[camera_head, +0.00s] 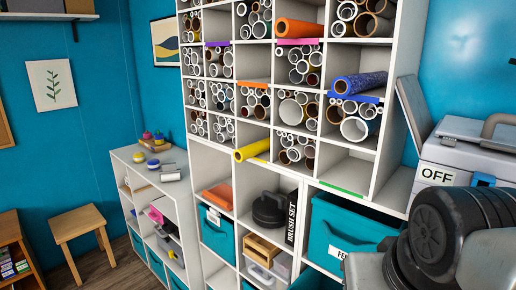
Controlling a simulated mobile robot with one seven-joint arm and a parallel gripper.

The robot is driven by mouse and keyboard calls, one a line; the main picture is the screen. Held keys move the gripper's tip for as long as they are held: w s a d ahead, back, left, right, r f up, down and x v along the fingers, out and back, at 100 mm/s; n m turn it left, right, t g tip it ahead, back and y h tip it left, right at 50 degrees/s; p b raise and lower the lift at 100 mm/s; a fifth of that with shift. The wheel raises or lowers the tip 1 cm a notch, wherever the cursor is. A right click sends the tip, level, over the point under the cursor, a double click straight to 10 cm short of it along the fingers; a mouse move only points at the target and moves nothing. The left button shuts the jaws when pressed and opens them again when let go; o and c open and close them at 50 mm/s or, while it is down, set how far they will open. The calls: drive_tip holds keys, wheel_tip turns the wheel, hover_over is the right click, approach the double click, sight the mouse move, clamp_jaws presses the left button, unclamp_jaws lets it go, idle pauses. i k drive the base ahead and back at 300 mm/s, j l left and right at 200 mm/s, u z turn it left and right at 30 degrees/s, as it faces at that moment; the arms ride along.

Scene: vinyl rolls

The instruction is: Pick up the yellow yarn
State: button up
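On the top of the low white cabinet (150,180) at the left are small coloured items that could be yarn. A group with blue, yellow, red and green parts (153,139) sits near the wall, and a small blue and yellowish one (153,163) sits in front of it. A yellow vinyl roll (252,150) sticks out of a cubby in the tall shelf. Part of my arm fills the lower right corner; my gripper is not in view.
The tall white shelf (236,180) holds many vinyl rolls, with teal bins (346,237) below. A grey machine marked OFF (452,160) stands at the right. A wooden stool (77,222) stands at the left, with bare floor (108,268) beside it.

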sight(138, 157)
drive_tip(key=u, duration=1.2)
drive_tip(key=i+j+u, duration=0.35)
drive_tip(key=i+j, duration=0.15)
drive_tip(key=i, duration=0.35)
drive_tip(key=i+j+u, duration=0.2)
drive_tip(key=i, duration=0.25)
drive_tip(key=i+j+u, duration=0.15)
drive_tip(key=i, duration=0.25)
drive_tip(key=i+z, duration=0.2)
drive_tip(key=i, duration=0.3)
drive_tip(key=i+j+z, duration=0.2)
drive_tip(key=i, duration=0.3)
drive_tip(key=i+z, duration=0.2)
drive_tip(key=i, duration=0.25)
drive_tip(key=i+j+z, duration=0.1)
drive_tip(key=i+z, duration=0.2)
drive_tip(key=z, duration=0.15)
drive_tip(key=i+j+z, duration=0.2)
drive_tip(key=z, duration=0.2)
drive_tip(key=i+j+z, duration=0.3)
drive_tip(key=z, duration=0.15)
drive_tip(key=i+j+z, duration=0.25)
drive_tip(key=z, duration=0.15)
drive_tip(key=i+j+z, duration=0.25)
drive_tip(key=j+z, duration=0.15)
drive_tip(key=i+j+z, duration=0.15)
drive_tip(key=j+z, duration=0.25)
